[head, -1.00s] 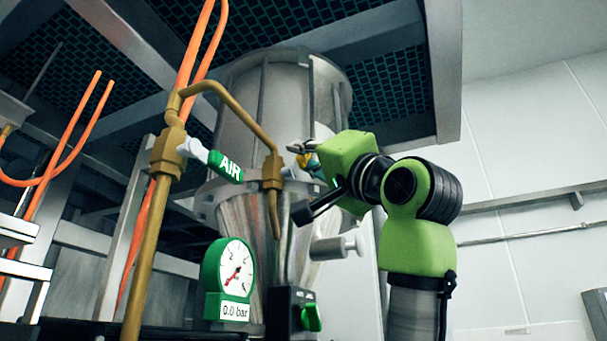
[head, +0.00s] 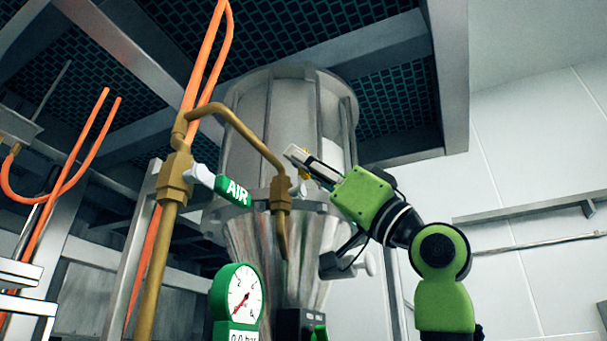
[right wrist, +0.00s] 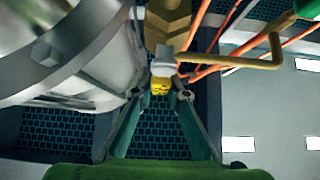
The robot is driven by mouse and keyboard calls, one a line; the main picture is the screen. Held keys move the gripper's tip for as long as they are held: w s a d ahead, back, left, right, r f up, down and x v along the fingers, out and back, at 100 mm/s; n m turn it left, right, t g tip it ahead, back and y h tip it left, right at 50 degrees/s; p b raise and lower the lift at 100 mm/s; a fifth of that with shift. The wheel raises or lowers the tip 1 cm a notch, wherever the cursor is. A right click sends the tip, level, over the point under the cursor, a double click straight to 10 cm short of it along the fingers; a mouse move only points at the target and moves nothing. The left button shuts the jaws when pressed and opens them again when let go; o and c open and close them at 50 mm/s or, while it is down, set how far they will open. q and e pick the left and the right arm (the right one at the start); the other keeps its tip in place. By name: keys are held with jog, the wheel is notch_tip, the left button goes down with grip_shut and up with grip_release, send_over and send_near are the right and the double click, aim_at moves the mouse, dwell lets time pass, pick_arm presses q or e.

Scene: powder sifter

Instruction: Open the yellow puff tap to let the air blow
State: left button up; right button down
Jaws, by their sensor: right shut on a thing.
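The yellow puff tap shows as a small yellow piece (right wrist: 160,88) between my right fingertips in the right wrist view. It sits on a pale stem below a brass fitting (right wrist: 168,25). In the head view only a sliver of yellow shows behind my right gripper (head: 298,158), beside the brass nozzle fitting (head: 280,192). My right gripper (right wrist: 161,93) is shut on the yellow tap and comes in from the right. How far the tap is turned cannot be told. My left gripper is in neither view.
A green AIR handle (head: 234,191) is on the brass pipe to the left. A green pressure gauge (head: 236,297) stands below it, its label partly cut off. The metal sifter vessel (head: 300,110) stands behind. Orange hoses (head: 200,70) hang at left; a white wall is at right.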

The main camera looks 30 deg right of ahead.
jog(key=shift+a+f, duration=0.15)
jog(key=shift+f, duration=0.05)
jog(key=c, duration=2)
grip_release()
jog(key=shift+o, duration=0.2)
jog(key=shift+r, duration=0.1)
jog(key=shift+s, duration=0.1)
jog(key=v, duration=1.2)
